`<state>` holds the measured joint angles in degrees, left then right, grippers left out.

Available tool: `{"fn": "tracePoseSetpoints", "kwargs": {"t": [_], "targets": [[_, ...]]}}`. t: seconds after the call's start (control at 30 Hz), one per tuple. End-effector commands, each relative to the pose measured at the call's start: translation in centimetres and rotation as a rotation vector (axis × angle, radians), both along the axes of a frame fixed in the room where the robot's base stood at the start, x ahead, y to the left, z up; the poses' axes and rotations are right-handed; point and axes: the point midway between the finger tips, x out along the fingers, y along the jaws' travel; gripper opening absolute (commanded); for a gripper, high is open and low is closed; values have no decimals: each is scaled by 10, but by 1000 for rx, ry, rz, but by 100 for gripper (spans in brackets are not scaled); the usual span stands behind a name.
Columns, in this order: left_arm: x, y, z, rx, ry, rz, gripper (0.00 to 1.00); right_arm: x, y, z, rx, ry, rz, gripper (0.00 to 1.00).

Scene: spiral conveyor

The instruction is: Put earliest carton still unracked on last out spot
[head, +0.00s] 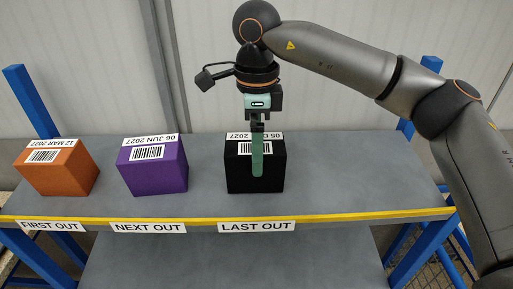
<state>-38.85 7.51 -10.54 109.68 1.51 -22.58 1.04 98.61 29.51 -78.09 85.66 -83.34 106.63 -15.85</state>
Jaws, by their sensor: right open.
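A black carton (274,172) with a barcode label stands on the shelf above the LAST OUT sign (257,226). Its date reads "05 D… 2027", and the rest is hidden behind my gripper. My right gripper (257,174) points straight down at this carton. It is open, and a green finger shows in front of the carton's face. The other finger is hidden, and I cannot tell whether the fingers touch the carton. My left gripper is not in view.
An orange carton (58,172), dated 12 MAR 2027, stands above the FIRST OUT sign (50,226). A purple carton (153,172), dated 06 JUN 2027, stands above the NEXT OUT sign (148,228). The grey shelf (355,180) has a yellow front edge and is bare at right.

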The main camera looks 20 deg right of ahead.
Motion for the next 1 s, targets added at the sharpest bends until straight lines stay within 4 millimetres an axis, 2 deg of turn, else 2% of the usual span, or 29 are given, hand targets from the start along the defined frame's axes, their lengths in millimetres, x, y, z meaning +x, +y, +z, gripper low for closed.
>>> {"fn": "tracePoseSetpoints", "kwargs": {"t": [0.33,0.5,0.7,1.0], "targets": [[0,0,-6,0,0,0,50,0,1,73,4,-5,0,100],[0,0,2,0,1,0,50,0,0,104,0,-5,0,100],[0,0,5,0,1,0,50,0,0,117,1,-2,1,100],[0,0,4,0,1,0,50,0,0,118,3,-2,1,100]]}}
